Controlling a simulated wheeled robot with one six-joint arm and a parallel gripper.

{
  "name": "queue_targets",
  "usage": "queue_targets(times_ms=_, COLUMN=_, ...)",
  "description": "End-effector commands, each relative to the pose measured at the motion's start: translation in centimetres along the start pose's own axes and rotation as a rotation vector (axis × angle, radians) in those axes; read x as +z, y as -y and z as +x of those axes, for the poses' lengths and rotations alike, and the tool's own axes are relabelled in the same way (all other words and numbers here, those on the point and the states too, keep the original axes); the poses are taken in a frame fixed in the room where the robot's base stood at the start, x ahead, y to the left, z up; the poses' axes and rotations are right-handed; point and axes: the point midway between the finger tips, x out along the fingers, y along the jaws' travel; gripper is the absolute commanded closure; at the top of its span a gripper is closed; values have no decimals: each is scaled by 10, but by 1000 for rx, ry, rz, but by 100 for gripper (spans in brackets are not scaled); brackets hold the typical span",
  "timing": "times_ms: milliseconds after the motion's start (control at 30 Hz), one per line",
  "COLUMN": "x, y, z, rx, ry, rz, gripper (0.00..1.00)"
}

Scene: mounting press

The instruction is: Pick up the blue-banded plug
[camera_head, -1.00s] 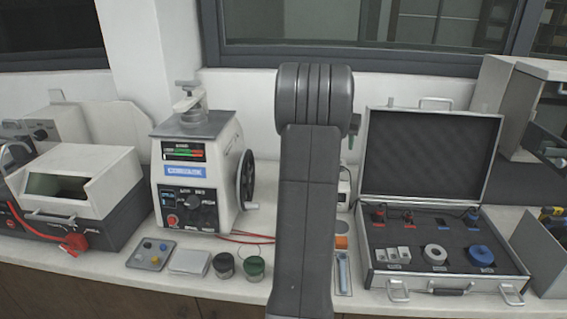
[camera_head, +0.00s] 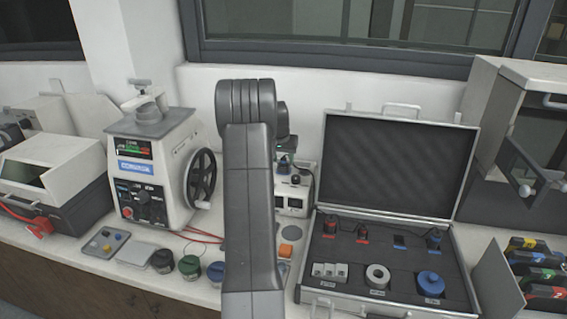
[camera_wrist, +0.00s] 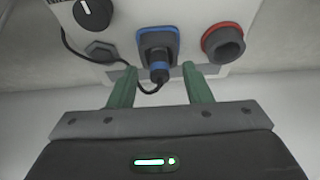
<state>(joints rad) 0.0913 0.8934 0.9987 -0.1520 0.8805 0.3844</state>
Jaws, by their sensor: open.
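In the wrist view, the blue-banded plug (camera_wrist: 158,73) is black with a blue band and a black cable, and sits at a blue-rimmed socket (camera_wrist: 157,42) on a white panel. My gripper (camera_wrist: 160,84) is open, with one green finger on each side of the plug. I cannot tell whether the fingers touch it. In the head view, my gripper (camera_head: 284,163) is mostly hidden behind my arm, just above a white box (camera_head: 293,198). The plug cannot be made out there.
A red-rimmed round socket (camera_wrist: 223,42) and a dark knob (camera_wrist: 92,13) flank the plug. An open case (camera_head: 455,292) with several plugs and parts stands right of the white box. A press with a handwheel (camera_head: 203,178) stands left. Small jars (camera_head: 190,267) stand in front.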

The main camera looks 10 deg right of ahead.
Motion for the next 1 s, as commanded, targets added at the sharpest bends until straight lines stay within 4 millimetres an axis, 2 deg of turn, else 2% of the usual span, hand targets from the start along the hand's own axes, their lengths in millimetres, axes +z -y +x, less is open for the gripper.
queue_targets(times_ms=133, x=0, y=0, z=12, rx=0, ry=0, rz=0, gripper=55)
queue_targets(times_ms=367, x=0, y=0, z=14, rx=0, ry=-1, rz=0, gripper=55)
queue_targets(times_ms=467, x=0, y=0, z=14, rx=0, ry=-1, rz=0, gripper=71)
queue_targets(times_ms=600, x=0, y=0, z=14, rx=0, ry=-1, rz=0, gripper=97)
queue_targets(times_ms=867, x=0, y=0, z=13, rx=-1, ry=-2, rz=0, gripper=98)
queue_targets(times_ms=1000, x=-5, y=0, z=4, rx=-2, ry=-5, rz=1, gripper=98)
